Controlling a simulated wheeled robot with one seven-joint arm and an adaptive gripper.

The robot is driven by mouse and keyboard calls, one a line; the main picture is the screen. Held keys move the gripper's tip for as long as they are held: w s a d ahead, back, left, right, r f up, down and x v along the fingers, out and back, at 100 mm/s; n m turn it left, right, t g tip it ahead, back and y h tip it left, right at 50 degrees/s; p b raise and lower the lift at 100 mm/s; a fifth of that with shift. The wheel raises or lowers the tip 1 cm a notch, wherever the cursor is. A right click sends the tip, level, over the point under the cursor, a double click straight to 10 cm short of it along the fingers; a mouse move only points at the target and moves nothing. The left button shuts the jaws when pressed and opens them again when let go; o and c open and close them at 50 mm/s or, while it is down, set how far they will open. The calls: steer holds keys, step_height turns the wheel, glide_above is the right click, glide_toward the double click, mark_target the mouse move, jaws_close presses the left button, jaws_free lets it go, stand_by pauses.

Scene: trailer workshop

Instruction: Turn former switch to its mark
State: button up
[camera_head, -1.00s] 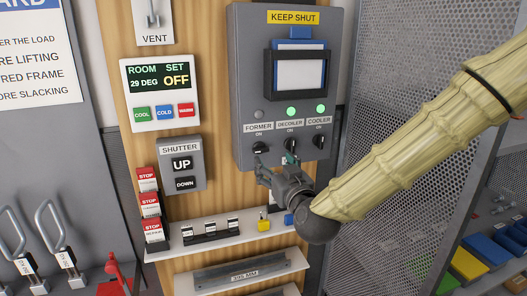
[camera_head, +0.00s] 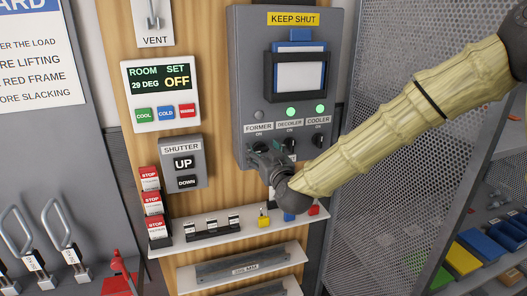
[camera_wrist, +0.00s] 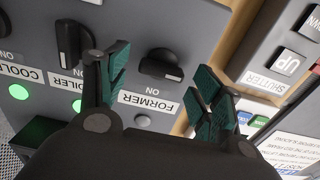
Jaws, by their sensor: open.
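The FORMER switch (camera_head: 260,148) is a black knob at the lower left of the grey KEEP SHUT panel, partly hidden by my gripper (camera_head: 263,157) in the head view. In the wrist view, which sees the panel upside down, the FORMER switch (camera_wrist: 162,66) lies crosswise, while the DECOILER switch (camera_wrist: 70,45) stands nearly upright. My gripper (camera_wrist: 160,90) is open, with green-padded fingers on either side of the FORMER switch in the picture. It looks apart from the knob. The FORMER lamp (camera_wrist: 142,121) is unlit. The DECOILER lamp (camera_wrist: 77,105) is green.
The COOLER switch (camera_head: 318,142) is at the panel's right, its lamp (camera_head: 320,109) green. The SHUTTER box (camera_head: 183,163) is close on the left. A white shelf (camera_head: 240,232) with small blocks lies below. A perforated grey door (camera_head: 385,100) stands right.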

steer(key=c, duration=1)
steer(key=shift+f+m+b, duration=0.1)
steer(key=shift+m+b, duration=0.2)
steer(key=shift+b, duration=0.2)
steer(key=m+b, duration=0.2)
steer(key=b, duration=0.1)
steer(key=shift+d+f+m, duration=0.1)
steer(key=shift+f+m, duration=0.1)
steer(key=shift+m, duration=0.2)
steer(key=m+b, duration=0.6)
steer(key=shift+w+d+f+b, duration=0.1)
steer(key=shift+b, duration=0.2)
steer(key=m+b, duration=0.5)
steer(key=shift+d+m, duration=0.1)
steer(key=shift+m, duration=0.2)
steer(key=shift+m+b, duration=1.1)
steer(key=shift+m, duration=0.3)
